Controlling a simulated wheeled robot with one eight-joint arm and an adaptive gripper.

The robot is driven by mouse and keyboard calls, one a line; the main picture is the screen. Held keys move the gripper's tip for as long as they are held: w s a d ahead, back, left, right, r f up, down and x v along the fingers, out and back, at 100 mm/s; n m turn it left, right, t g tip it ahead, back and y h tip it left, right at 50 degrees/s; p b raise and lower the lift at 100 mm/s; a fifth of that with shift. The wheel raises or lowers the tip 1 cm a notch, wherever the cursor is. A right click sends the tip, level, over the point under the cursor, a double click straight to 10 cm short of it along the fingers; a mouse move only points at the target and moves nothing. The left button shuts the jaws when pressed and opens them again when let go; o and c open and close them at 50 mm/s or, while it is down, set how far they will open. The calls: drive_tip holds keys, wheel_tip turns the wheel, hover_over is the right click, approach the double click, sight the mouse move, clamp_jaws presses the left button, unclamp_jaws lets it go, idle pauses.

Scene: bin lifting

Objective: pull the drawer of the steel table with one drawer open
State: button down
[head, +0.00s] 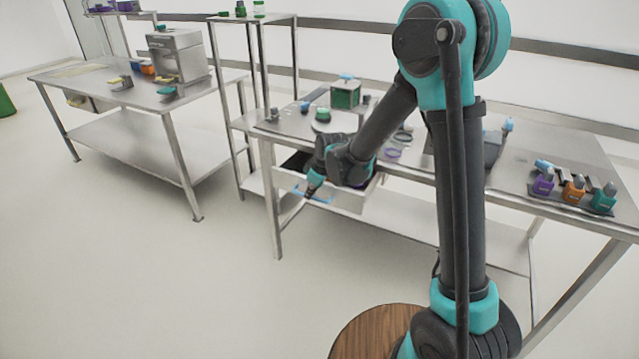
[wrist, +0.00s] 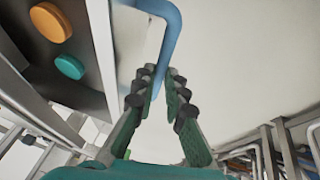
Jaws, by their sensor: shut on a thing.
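The steel table (head: 555,150) stands on the right, with one white drawer (head: 347,197) under its left part. The drawer sticks out from the table, so it is partly open. Its blue handle (head: 325,200) is on the front panel; the handle also shows in the wrist view (wrist: 171,28). My gripper (head: 313,189) is at the drawer front, shut on the handle. In the wrist view my gripper's fingertips (wrist: 163,78) close around the handle bar. The drawer interior is partly hidden by my arm in the head view.
Inside the drawer lie an orange round thing (wrist: 50,22) and a teal round thing (wrist: 70,67). A green box (head: 345,95) and several small items stand on the tabletop. Another steel table (head: 75,78) and a tall stand (head: 275,19) are left. Floor before the drawer is clear.

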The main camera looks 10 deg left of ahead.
drive_tip(key=shift+s+a, duration=0.3)
drive_tip(key=shift+s, duration=0.5)
drive_tip(key=shift+s+a, duration=0.25)
drive_tip(key=shift+s, duration=0.5)
drive_tip(key=shift+s+a, duration=0.3)
drive_tip(key=shift+s, duration=0.5)
drive_tip(key=c, duration=1.9)
unclamp_jaws()
drive_tip(key=shift+o, duration=0.2)
drive_tip(key=shift+r, duration=0.1)
drive_tip(key=v, duration=1.1)
drive_tip(key=shift+r, duration=0.4)
drive_tip(key=shift+s+d, duration=0.15)
drive_tip(key=s+d+f+m+h, duration=0.25)
drive_tip(key=d+m, duration=0.35)
drive_tip(key=d, duration=1)
drive_tip(key=s+d+f+m, duration=0.3)
drive_tip(key=s+d+m, duration=0.1)
drive_tip(key=s+d, duration=0.2)
drive_tip(key=s+d+f+m+h, duration=0.1)
drive_tip(key=s+d+m, duration=0.3)
drive_tip(key=d, duration=0.5)
drive_tip(key=s+f, duration=0.1)
drive_tip(key=s, duration=0.1)
drive_tip(key=shift+s+d+f+t, duration=0.3)
drive_tip(key=shift+s+f, duration=0.05)
drive_tip(key=shift+s, duration=0.05)
